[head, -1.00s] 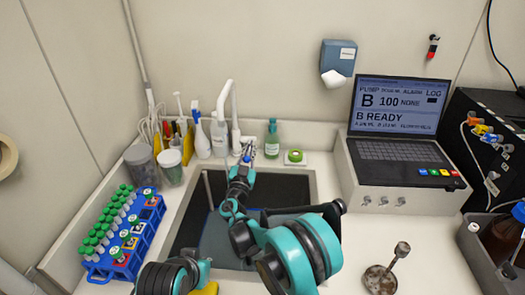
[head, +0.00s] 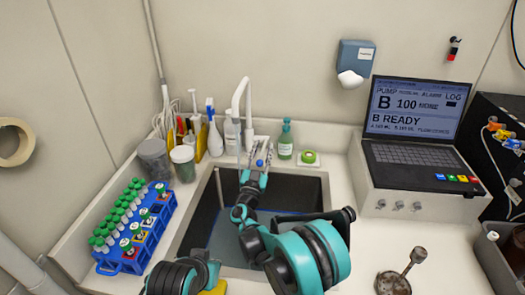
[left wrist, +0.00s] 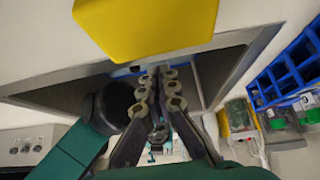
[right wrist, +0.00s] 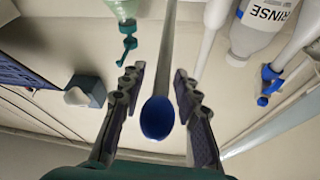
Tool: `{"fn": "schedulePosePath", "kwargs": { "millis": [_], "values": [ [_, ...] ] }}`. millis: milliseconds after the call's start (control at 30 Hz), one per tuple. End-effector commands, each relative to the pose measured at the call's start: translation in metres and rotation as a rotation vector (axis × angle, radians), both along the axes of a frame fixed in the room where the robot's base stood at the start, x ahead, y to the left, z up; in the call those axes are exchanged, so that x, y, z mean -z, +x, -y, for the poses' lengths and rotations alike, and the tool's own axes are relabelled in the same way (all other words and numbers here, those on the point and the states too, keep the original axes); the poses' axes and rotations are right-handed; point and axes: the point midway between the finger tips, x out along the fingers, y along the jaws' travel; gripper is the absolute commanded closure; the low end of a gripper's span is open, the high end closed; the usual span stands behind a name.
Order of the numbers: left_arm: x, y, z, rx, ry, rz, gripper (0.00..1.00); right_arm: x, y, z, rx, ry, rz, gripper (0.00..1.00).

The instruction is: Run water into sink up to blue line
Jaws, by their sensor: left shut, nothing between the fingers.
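The sink (head: 312,190) has dark walls, and a blue line (head: 290,213) shows on them, partly behind my right arm. The white faucet (head: 241,85) arches over its back edge. My right gripper (head: 256,172) is at the faucet's lever, whose blue tip (head: 259,163) shows just ahead of it. In the right wrist view the blue-tipped lever (right wrist: 158,118) lies between the open fingers (right wrist: 160,95), with gaps at both sides. My left gripper (left wrist: 160,85) is shut and empty, below a yellow object (left wrist: 145,25) in its view.
A blue rack (head: 140,235) of green-capped tubes stands left of the sink. Cups (head: 183,163), bottles and a green soap bottle (head: 285,142) line the back. A laptop (head: 415,125) on a white box reads B READY.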

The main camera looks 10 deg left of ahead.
Motion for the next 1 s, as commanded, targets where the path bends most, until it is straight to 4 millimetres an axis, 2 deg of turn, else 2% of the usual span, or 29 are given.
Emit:
{"fn": "schedulePosePath", "kwargs": {
  "millis": [167,400,600,1000],
  "values": [
    [0.000,0.000,0.000,0.000,0.000,0.000,1.00,-0.019,0.000,0.000,0.000,0.000,0.000,0.69],
    [0.000,0.000,0.000,0.000,0.000,0.000,1.00,-0.068,-0.001,0.000,-0.001,0.000,0.000,0.69],
    [0.000,0.000,0.000,0.000,0.000,0.000,1.00,-0.094,-0.001,-0.001,-0.001,0.000,0.000,0.69],
    [0.000,0.000,0.000,0.000,0.000,0.000,1.00,-0.099,-0.001,-0.001,-0.001,0.000,0.000,0.69]
  ]
}}
